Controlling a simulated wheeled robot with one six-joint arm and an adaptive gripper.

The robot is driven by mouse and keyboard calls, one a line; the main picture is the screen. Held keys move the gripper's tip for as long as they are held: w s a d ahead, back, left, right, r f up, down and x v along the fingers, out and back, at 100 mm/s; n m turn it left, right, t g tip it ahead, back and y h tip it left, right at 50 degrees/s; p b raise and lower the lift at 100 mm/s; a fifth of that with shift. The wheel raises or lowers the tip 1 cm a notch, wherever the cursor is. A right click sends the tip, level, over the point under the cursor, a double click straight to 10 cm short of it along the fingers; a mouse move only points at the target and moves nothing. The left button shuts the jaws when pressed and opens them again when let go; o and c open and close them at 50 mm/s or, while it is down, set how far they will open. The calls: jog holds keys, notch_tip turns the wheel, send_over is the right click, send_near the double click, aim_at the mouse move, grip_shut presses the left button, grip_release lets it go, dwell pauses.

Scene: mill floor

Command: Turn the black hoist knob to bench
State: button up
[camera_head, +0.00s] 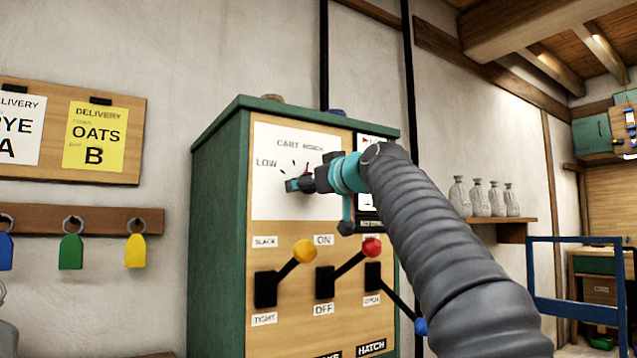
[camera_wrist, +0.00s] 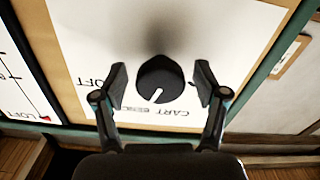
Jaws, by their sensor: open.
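The black hoist knob (camera_wrist: 166,76) is in the middle of the wrist view, on a white dial plate (camera_wrist: 90,45). Its white mark points down and slightly left in that view, towards the upside-down, partly hidden label that seems to read BENCH, beside CART. LOFT shows at the left. My gripper (camera_wrist: 162,79) is open, with one finger on each side of the knob and a gap on both sides. In the head view my gripper (camera_head: 298,184) is in front of the dial plate (camera_head: 268,200) and hides the knob. LOW shows at the plate's left.
Below the dial on the green cabinet (camera_head: 218,220) are levers with a yellow ball (camera_head: 304,250), a red ball (camera_head: 372,247) and a blue ball (camera_head: 421,326). A second white panel (camera_wrist: 20,85) stands beside the dial plate. Coloured tags hang on the wall at left.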

jog(key=v, duration=1.2)
jog(key=shift+w, duration=0.1)
